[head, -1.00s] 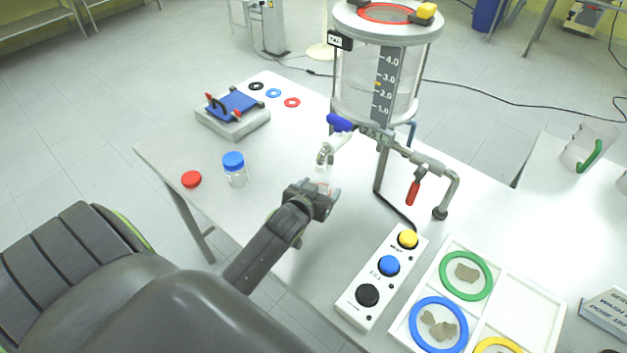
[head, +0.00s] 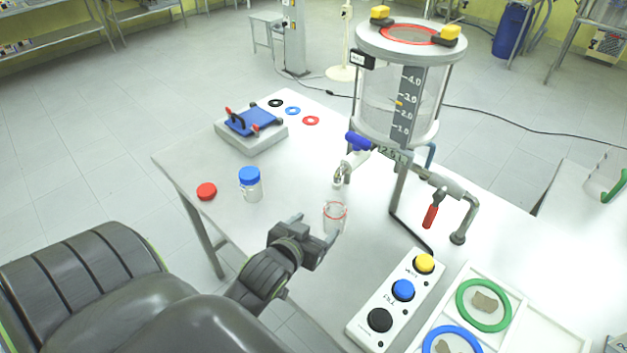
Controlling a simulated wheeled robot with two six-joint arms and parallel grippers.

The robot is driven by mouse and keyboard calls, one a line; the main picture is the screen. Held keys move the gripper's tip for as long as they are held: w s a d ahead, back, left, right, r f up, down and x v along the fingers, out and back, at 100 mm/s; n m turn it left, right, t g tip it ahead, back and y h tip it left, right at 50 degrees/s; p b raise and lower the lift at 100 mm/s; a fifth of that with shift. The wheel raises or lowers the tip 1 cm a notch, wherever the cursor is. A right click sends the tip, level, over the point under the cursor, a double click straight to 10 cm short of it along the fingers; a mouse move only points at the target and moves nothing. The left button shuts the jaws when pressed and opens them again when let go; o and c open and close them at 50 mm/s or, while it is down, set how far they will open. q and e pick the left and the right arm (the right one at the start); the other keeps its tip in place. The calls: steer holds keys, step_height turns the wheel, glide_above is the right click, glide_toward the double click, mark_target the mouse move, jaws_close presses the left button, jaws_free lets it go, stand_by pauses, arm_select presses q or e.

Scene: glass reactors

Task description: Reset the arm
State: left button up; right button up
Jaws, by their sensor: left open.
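My left arm comes in from the lower left, and its gripper (head: 316,231) is open over the front of the white table (head: 185,160). A small clear glass beaker with a red rim (head: 335,216) stands on the table just beyond the fingertips, below the reactor's tap (head: 340,176). I cannot tell whether a fingertip touches it. The glass reactor (head: 400,95) stands behind, with a blue-handled valve (head: 358,141) and a red-handled valve (head: 430,216). My right gripper is not in view.
A jar with a blue lid (head: 250,184) and a red cap (head: 206,191) stand left of the gripper. A blue clamp device (head: 252,122) sits further back. A button box (head: 395,305) and a tray with coloured rings (head: 465,275) are at the right.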

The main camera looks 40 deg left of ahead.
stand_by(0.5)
arm_select(q)
steer(key=s+f+g, duration=0.1)
steer(key=s, duration=0.2)
steer(key=s+f+g, duration=0.2)
steer(key=s, duration=0.1)
steer(key=s+f+g, duration=0.1)
steer(key=s+g, duration=0.1)
steer(key=s, duration=0.1)
steer(key=shift+s+a+f+m, duration=0.15)
steer(key=shift+s+f+m, duration=0.15)
steer(key=shift+s+m, duration=0.1)
steer(key=s+f+g, duration=0.2)
steer(key=s+g, duration=0.3)
steer(key=s, duration=0.4)
step_height(320, 180, down, 25)
steer(key=g+h+b, duration=0.1)
steer(key=b, duration=0.1)
steer(key=s+f+g+b, duration=0.1)
steer(key=s+f, duration=1.4)
steer(key=f, duration=0.3)
steer(key=shift+s+d+m+h, duration=0.2)
steer(key=shift+d+m+h, duration=0.1)
steer(key=shift+m, duration=0.1)
steer(key=shift+f, duration=0.1)
